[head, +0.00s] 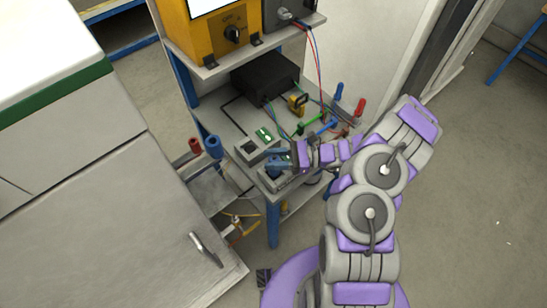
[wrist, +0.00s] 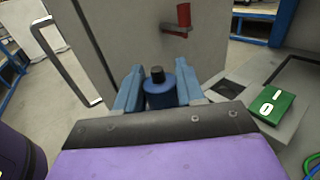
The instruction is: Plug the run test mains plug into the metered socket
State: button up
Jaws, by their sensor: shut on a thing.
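In the wrist view, my gripper (wrist: 158,90) has its blue fingers closed on both sides of a blue cylindrical plug (wrist: 160,97) with a dark end, apparently the run test mains plug. In the head view, my gripper (head: 278,160) is over the front edge of the bench shelf, and the plug cannot be told apart from the blue fingers. A grey socket unit (head: 243,155) with a dark socket face and a green switch (head: 264,135) lies just behind and left of the gripper. The green switch also shows in the wrist view (wrist: 272,104), right of the gripper. The plug looks apart from the socket face.
A grey cabinet (head: 110,200) with a handle stands at left. Red (head: 195,147) and blue (head: 213,147) cylinders stand by the bench's left side. A black box (head: 265,75), coloured leads and clips crowd the shelf. A yellow instrument (head: 222,30) sits above. Floor at right is clear.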

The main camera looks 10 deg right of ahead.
jog(key=shift+f+b, duration=0.65)
jog(key=shift+f, duration=0.7)
jog(key=o, duration=1.2)
jog(key=shift+c, duration=0.2)
jog(key=shift+d, duration=0.15)
jog(key=d+p, duration=0.2)
jog(key=d, duration=1.5)
jog(key=shift+s+p, duration=0.25)
jog(key=shift+p, duration=0.05)
jog(key=shift+d+f, duration=0.1)
